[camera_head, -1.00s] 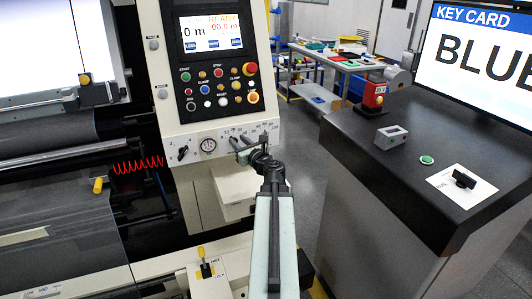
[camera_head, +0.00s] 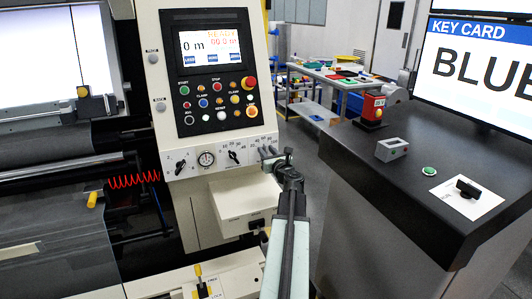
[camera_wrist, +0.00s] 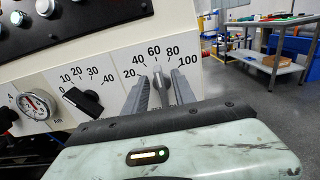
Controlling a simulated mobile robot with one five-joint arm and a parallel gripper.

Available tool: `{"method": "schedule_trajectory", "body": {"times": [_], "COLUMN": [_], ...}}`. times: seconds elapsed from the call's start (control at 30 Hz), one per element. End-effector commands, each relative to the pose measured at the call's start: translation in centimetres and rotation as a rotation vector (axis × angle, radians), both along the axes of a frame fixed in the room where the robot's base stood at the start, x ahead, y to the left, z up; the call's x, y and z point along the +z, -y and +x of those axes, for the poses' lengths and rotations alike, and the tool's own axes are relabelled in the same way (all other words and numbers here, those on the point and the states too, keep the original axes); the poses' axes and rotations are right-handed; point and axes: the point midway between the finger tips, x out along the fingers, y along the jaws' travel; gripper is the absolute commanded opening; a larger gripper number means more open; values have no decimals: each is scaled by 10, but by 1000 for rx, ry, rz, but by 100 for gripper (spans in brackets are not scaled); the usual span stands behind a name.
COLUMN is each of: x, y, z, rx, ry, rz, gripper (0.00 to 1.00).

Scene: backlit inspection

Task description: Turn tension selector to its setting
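The panel strip has a black pointer knob (camera_wrist: 82,103) with a 0 to 40 scale; in the head view the knob (camera_head: 234,156) is left of my gripper. Right of it is a grey knob (camera_wrist: 160,82) with a 20 to 100 scale, its top pointing roughly at 60. I cannot read which one is labelled tension. My gripper (camera_wrist: 162,88) is open, with one finger on each side of the grey knob; small gaps seem to show, but contact is unclear. In the head view my gripper (camera_head: 270,155) is at the strip's right end and hides this knob.
A pressure gauge (camera_wrist: 36,105) sits left of the black knob. Push buttons and a red stop knob (camera_head: 249,83) are above the strip. A dark counter (camera_head: 345,145) with a screen reading BLUE (camera_head: 480,70) stands to the right. Floor shows between.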

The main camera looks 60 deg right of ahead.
Motion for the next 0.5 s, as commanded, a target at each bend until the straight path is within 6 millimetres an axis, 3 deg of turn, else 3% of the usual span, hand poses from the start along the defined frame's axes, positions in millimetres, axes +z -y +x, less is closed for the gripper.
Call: {"method": "schedule_trajectory", "body": {"times": [0.2,0.3,0.33,0.5], "x": [0,0,0,0], "y": [0,0,0,-4], "z": [1,1,1,2], "rx": [0,0,0,3], "ry": [0,0,0,-1], "rz": [0,0,0,-1], "gripper": [32,4,0,0]}}
